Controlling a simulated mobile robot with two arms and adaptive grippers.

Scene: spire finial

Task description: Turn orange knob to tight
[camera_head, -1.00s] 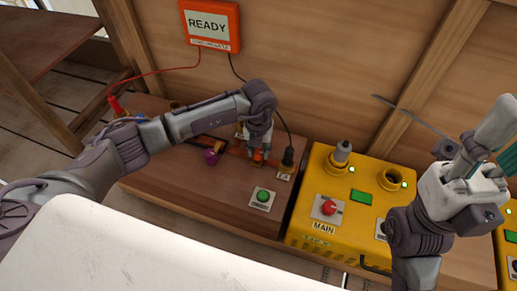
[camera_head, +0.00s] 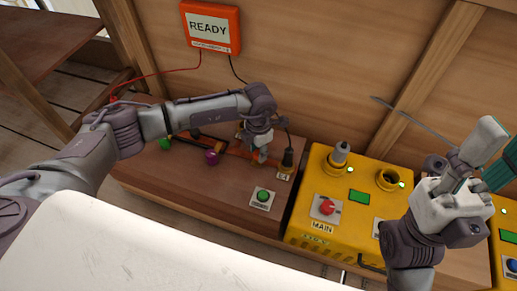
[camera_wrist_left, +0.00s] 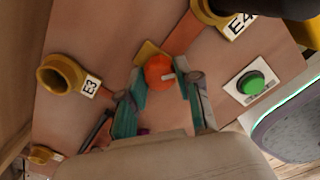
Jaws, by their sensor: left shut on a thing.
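The orange knob (camera_wrist_left: 158,71) has a pale mark on its right side and sits on the wooden bench top. It shows in the left wrist view between the teal-padded fingers of my left gripper (camera_wrist_left: 163,90), which is shut on it. In the head view my left gripper (camera_head: 261,153) points down at the bench and mostly hides the knob. I cannot read any tight marking near it. My right gripper (camera_head: 490,160) is raised at the right, away from the bench; its finger gap is unclear.
A purple knob (camera_head: 212,157), a green button (camera_head: 263,196) and a dark plug (camera_head: 288,158) are on the bench. Sockets E3 (camera_wrist_left: 60,75) and E4 (camera_wrist_left: 212,12) flank the orange knob. A yellow MAIN box (camera_head: 310,215) stands right. A READY sign (camera_head: 210,27) hangs above.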

